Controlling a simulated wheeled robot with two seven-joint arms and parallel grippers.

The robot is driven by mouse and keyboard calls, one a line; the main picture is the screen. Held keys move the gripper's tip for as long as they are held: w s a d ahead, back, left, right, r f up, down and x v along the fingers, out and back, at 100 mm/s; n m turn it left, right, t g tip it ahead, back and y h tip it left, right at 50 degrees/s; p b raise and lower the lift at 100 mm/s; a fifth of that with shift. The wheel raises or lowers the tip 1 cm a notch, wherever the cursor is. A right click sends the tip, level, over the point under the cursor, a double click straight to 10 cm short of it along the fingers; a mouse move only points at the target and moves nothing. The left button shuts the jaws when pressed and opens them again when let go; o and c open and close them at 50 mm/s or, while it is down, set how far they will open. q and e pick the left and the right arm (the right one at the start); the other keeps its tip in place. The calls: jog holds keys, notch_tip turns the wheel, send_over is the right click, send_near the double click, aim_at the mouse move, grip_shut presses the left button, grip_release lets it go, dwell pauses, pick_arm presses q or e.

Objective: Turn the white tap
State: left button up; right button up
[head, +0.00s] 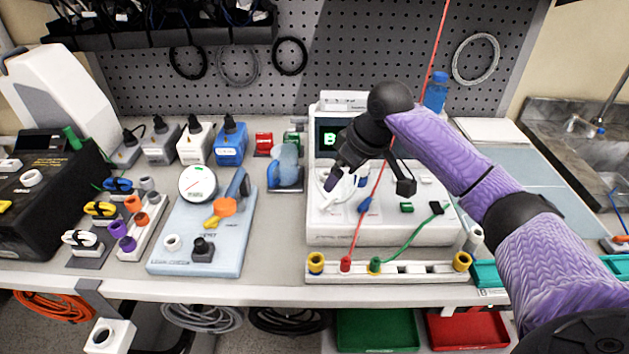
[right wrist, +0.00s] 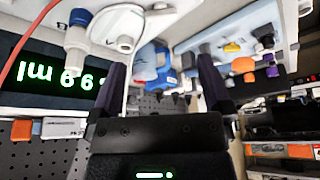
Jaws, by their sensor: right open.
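The white tap (head: 325,199) is on the sloped front of the white pump unit (head: 420,228), below its green display, partly hidden by my right gripper. In the right wrist view the white tap (right wrist: 120,28) shows as a round white piece with a slim lever, beyond the fingertips and towards the left finger. My right gripper (head: 345,183) points down at the tap from above. Its two dark fingers are apart with nothing held between them, also in the right wrist view (right wrist: 161,75). I cannot tell whether a finger touches the tap. My left gripper is not in view.
A blue tap (head: 364,206) is close to the right of the white one. A red line (head: 377,185) and a green line (head: 405,240) run to the port strip (head: 415,271) in front. A pale blue gauge panel (head: 185,235) stands to the left.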

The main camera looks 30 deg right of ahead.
aim_at(328, 202)
jog(key=b+x, duration=0.1)
jog(key=x, duration=0.2)
jog(key=b+x, duration=0.1)
jog(key=x, duration=0.2)
jog(key=b+x, duration=0.1)
jog(key=x, duration=0.2)
jog(key=shift+s+f, duration=0.15)
jog(key=shift+s, duration=0.15)
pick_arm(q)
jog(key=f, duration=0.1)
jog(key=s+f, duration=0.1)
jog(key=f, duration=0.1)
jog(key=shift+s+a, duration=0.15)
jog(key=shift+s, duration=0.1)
pick_arm(e)
jog(key=shift+c, duration=0.3)
